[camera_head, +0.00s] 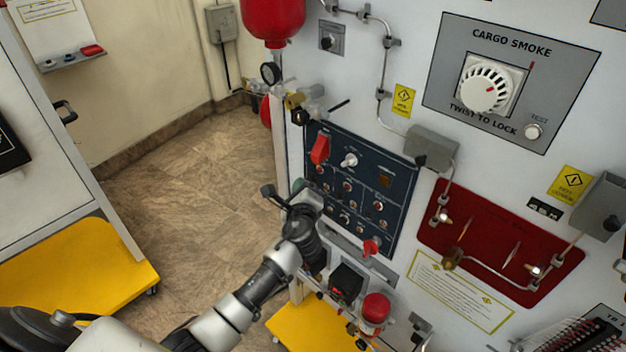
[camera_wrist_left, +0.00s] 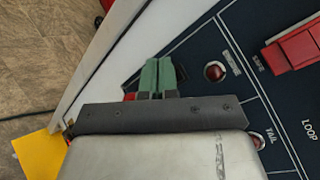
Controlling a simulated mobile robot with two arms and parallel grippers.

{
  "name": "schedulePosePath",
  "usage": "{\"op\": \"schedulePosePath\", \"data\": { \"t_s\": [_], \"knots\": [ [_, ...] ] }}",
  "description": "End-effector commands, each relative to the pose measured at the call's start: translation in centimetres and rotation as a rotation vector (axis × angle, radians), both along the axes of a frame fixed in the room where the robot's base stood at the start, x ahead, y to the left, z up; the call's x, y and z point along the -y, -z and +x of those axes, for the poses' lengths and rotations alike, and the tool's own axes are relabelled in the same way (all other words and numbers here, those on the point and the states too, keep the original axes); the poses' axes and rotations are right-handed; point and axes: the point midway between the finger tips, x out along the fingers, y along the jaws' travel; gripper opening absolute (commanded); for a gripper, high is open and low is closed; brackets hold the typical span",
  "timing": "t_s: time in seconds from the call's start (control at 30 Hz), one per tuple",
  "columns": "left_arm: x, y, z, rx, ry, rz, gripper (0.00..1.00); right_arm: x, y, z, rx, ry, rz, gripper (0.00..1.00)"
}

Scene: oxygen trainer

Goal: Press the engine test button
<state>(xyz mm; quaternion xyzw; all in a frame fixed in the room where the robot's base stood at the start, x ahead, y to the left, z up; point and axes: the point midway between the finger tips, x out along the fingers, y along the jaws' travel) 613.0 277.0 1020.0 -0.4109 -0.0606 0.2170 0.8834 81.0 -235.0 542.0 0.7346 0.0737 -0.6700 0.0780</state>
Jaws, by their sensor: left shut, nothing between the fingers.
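The dark blue test panel (camera_head: 385,160) is on the white wall unit, with several round lamps or buttons and switches. In the left wrist view, a round dark red button (camera_wrist_left: 214,72) on this panel (camera_wrist_left: 290,130) sits beside the word ENGINE. My left gripper (camera_head: 299,186) is at the panel's left edge in the head view, its fingers small there. In the left wrist view its green fingertips (camera_wrist_left: 158,75) are together and empty, left of the ENGINE button and apart from it in the picture. Whether they touch the panel, I cannot tell. My right gripper is not in view.
A red guarded switch (camera_head: 320,149) stands out from the panel's upper left; it also shows in the left wrist view (camera_wrist_left: 293,48). Open floor (camera_head: 190,190) lies to the left.

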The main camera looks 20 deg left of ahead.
Motion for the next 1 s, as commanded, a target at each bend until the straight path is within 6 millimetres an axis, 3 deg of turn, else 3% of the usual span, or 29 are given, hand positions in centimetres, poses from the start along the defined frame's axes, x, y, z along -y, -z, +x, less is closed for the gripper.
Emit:
{"op": "schedulePosePath", "data": {
  "t_s": [1.0],
  "knots": [
    [0.4,0.0,1.1,0.0,0.0,0.0,0.0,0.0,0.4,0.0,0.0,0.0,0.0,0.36]
  ]
}}
